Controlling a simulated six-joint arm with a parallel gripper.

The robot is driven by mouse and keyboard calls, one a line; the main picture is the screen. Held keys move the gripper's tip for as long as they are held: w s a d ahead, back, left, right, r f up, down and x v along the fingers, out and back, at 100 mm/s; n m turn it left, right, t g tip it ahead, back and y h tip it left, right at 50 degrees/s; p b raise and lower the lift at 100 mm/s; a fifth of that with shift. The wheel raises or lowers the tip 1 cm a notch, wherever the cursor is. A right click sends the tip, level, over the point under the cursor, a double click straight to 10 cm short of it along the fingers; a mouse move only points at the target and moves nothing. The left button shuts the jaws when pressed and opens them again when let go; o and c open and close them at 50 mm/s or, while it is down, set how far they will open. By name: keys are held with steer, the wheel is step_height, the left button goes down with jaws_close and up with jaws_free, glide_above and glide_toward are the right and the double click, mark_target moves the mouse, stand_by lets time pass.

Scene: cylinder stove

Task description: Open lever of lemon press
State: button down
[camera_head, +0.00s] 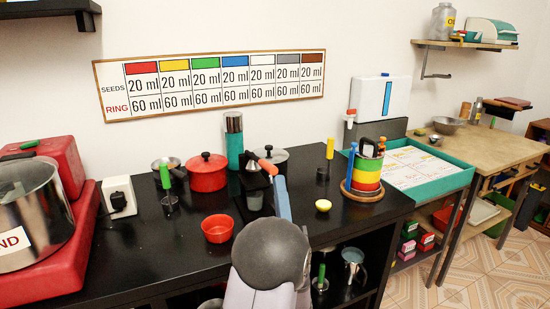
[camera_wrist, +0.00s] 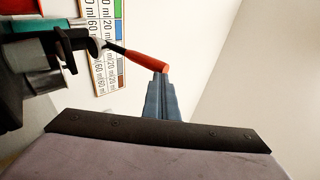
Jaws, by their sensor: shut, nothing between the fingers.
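The lemon press (camera_head: 252,186) is a dark stand on the black counter, with a grey cup (camera_head: 255,201) at its lower part. Its lever has an orange-red handle (camera_head: 268,167) that slopes down to the right in the head view. In the wrist view the handle (camera_wrist: 138,58) reaches from the dark press (camera_wrist: 45,60) to my fingertips. My gripper (camera_head: 280,180), with blue fingers, is shut and empty, just right of the press. In the wrist view the fingertips (camera_wrist: 160,78) appear right at the handle's free end; I cannot tell whether they touch.
A red bowl (camera_head: 218,229) is left of my arm. A lemon half (camera_head: 323,205) and a colored ring stack (camera_head: 367,172) are to the right.

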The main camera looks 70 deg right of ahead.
steer(key=shift+s+a+f, duration=0.15)
steer(key=shift+s+a, duration=0.05)
steer(key=shift+s, duration=0.05)
steer(key=p+x, duration=0.3)
steer(key=x, duration=1.1)
steer(key=shift+g, duration=0.3)
stand_by(1.1)
